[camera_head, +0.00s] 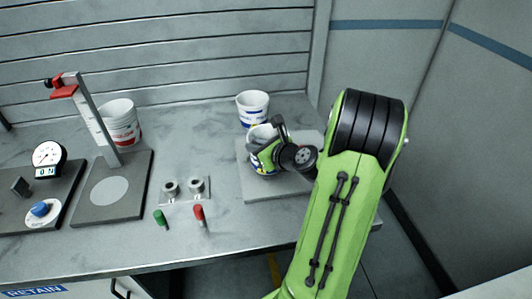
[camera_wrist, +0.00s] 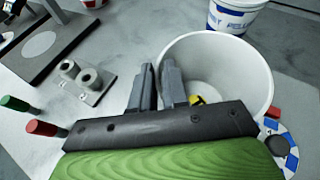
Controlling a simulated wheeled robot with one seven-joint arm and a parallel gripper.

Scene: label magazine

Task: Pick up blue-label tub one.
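A white tub (camera_head: 256,133) with some blue at its lower side stands on a light grey board, partly hidden behind my gripper (camera_head: 267,150). In the wrist view its open white mouth (camera_wrist: 255,75) fills the upper right. My gripper (camera_wrist: 157,82) has its two grey fingers close together at the tub's left rim, one outside and one inside, with the thin wall between them; it looks shut on the wall. A second blue-label tub (camera_head: 252,108) stands just behind; it also shows in the wrist view (camera_wrist: 235,16). I cannot read which is tub one.
The grey board (camera_head: 285,187) lies under the near tub. To the left are a holder with two grey rings (camera_head: 185,188), a green peg (camera_head: 160,218), a red peg (camera_head: 199,214), a stand (camera_head: 110,200), red-label tubs (camera_head: 120,122) and a gauge (camera_head: 47,158). A slatted wall closes the back.

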